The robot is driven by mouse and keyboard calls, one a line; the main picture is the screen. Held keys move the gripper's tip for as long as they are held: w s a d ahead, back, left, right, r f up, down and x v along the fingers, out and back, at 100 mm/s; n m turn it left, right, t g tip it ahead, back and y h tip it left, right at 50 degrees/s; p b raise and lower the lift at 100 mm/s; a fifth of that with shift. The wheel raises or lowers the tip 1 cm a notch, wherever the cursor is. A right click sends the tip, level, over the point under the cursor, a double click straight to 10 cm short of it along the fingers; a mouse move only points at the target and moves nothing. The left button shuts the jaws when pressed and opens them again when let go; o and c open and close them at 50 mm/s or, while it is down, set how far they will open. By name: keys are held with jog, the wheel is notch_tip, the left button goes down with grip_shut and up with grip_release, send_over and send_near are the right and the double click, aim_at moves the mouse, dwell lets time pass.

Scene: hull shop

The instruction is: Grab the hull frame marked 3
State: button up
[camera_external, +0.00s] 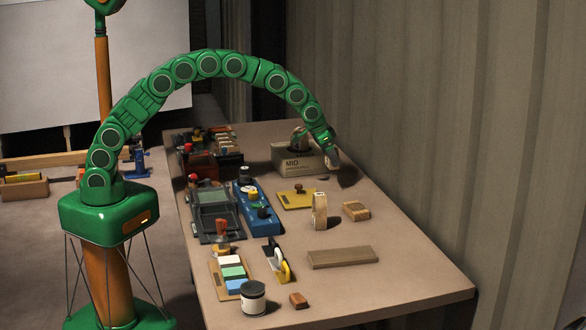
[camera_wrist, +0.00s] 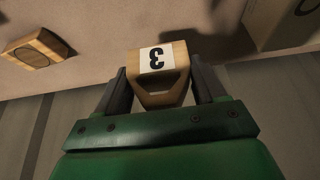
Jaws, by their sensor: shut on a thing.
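The hull frame marked 3 (camera_wrist: 158,75) is a wooden piece with a white label. The black 3 on it appears upside down in the wrist view. My gripper (camera_wrist: 160,92) is shut on it, with one dark finger on each side. In the external view my gripper (camera_external: 333,156) hangs beside the right end of a pale box marked MID (camera_external: 297,165), near the table's far right edge. The frame is too small there to make out clearly. A dark shadow lies on the tabletop to its right.
Trays and a blue panel (camera_external: 262,212) fill the left side. A corrugated wall (camera_external: 430,130) rises along the right.

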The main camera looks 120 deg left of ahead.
jog(key=s+d+r, duration=0.4)
jog(key=s+d, duration=0.1)
jog(key=s, duration=0.2)
jog(key=shift+s+d+r, duration=0.15)
jog(key=shift+d, duration=0.2)
